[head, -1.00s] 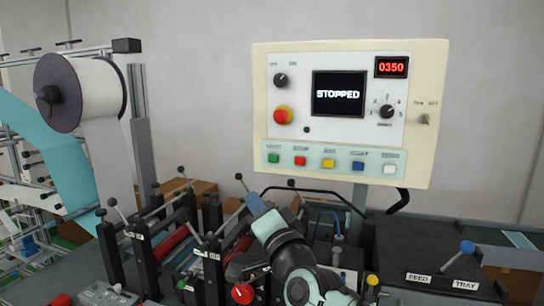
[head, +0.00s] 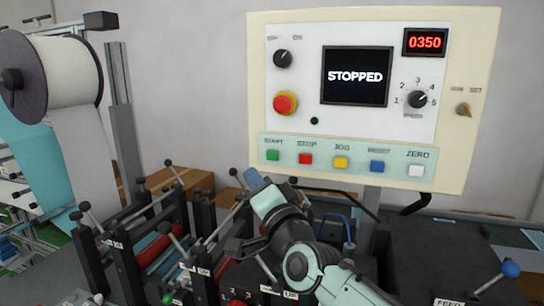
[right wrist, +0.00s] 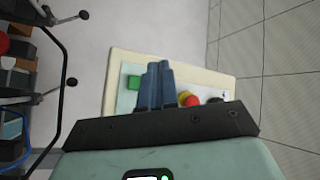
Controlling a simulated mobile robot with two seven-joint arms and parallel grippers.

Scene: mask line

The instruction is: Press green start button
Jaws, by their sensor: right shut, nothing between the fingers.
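The green start button (head: 272,155) is at the left end of the button row on the cream control panel (head: 480,60). The panel screen (head: 357,76) reads STOPPED. My right gripper (head: 254,180) is shut and empty. In the head view it appears just below and slightly left of the green button; contact does not show. In the right wrist view the closed blue-grey fingers (right wrist: 157,84) point toward the panel (right wrist: 213,82), with the green button (right wrist: 134,83) just left of them. My left gripper is not in view.
Red (head: 305,159), yellow (head: 341,162), blue (head: 377,167) and white (head: 415,170) buttons follow to the right. A red emergency knob (head: 285,102) sits above them. Black lever posts (head: 125,265) and a white roll (head: 75,72) stand left. A black cable (head: 350,190) runs below the panel.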

